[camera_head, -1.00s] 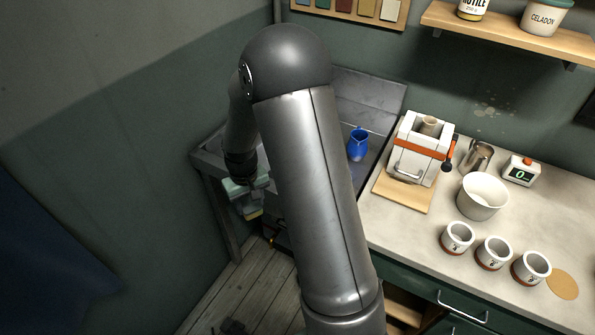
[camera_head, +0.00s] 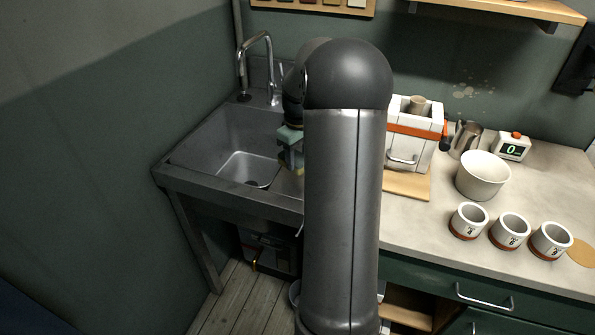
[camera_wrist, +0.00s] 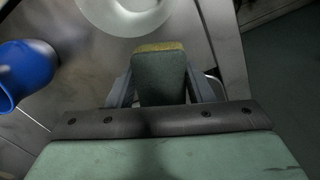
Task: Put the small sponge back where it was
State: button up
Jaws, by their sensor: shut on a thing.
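The small sponge (camera_wrist: 160,78), green with a yellow layer along its end, is held between the two fingers of my gripper (camera_wrist: 163,88) in the wrist view. In the head view my gripper (camera_head: 291,150) is over the right part of the sink (camera_head: 243,168), with a bit of the yellow of the sponge (camera_head: 299,171) showing below it. The sponge is above the metal surface. My arm hides much of the area to the right of the gripper.
A blue jug (camera_wrist: 24,74) and a pale round dish (camera_wrist: 125,8) are close by in the wrist view. The faucet (camera_head: 268,62) stands behind the sink. A white plaster mould (camera_head: 415,130), a white bowl (camera_head: 483,176) and three cups (camera_head: 510,231) stand on the counter.

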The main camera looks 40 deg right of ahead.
jog(key=shift+f, duration=2.3)
jog(key=shift+f, duration=0.2)
jog(key=o, duration=0.9)
jog(key=shift+o, duration=0.2)
jog(key=shift+r, duration=0.15)
